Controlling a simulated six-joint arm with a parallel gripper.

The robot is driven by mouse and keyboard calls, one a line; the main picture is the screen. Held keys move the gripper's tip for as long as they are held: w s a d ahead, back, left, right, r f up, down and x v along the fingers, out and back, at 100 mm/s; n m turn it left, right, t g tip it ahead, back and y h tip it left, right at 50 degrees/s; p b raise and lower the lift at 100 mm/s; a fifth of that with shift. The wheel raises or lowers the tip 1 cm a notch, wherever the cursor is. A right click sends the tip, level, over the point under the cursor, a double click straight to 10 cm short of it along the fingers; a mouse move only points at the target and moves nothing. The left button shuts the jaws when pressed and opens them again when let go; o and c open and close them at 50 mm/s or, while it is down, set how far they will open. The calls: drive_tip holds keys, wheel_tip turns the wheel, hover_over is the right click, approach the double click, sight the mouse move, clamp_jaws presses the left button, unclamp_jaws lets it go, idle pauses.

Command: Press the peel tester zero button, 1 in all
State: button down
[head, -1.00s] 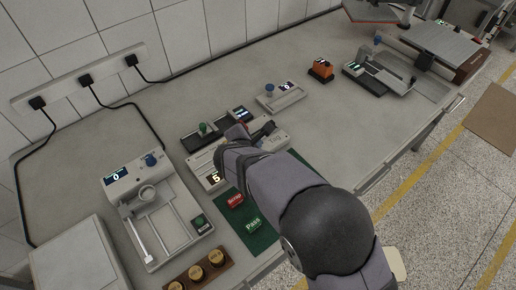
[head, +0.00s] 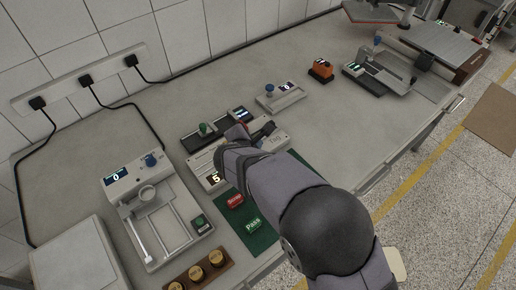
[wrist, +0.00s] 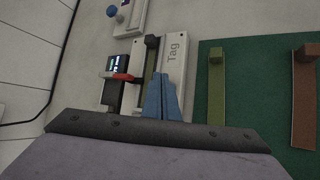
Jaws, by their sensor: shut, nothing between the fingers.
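Several bench devices carry displays and coloured knobs, and no readable label names the peel tester. The large left device (head: 165,225) shows 0 beside a blue button (head: 151,160) and has rails. A smaller device (head: 283,97) at the back also shows 0 beside a blue button (head: 269,88). A blue button also shows in the wrist view (wrist: 112,11). A long device stands at the right (head: 385,75). My gripper (wrist: 161,84) is shut and empty, over the pale unit marked Tag (wrist: 175,52).
A dark unit with a green knob (head: 205,131) stands behind the Tag unit. An orange box (head: 320,69) sits behind. Brass weights (head: 198,272) stand in front left. Bare bench lies between the devices at centre right.

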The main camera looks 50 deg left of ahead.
drive_tip(key=shift+f, duration=0.15)
idle(0.5)
drive_tip(key=shift+f+b, duration=0.3)
drive_tip(key=shift+b, duration=0.25)
drive_tip(key=shift+f+b, duration=0.55)
drive_tip(key=shift+b, duration=0.05)
idle(0.7)
drive_tip(key=shift+r, duration=0.1)
idle(0.3)
drive_tip(key=shift+r+p, duration=0.7)
drive_tip(key=shift+r, duration=0.2)
wheel_tip(320, 180, up, 5)
drive_tip(key=p, duration=0.3)
drive_tip(key=shift+p, duration=0.4)
idle(0.5)
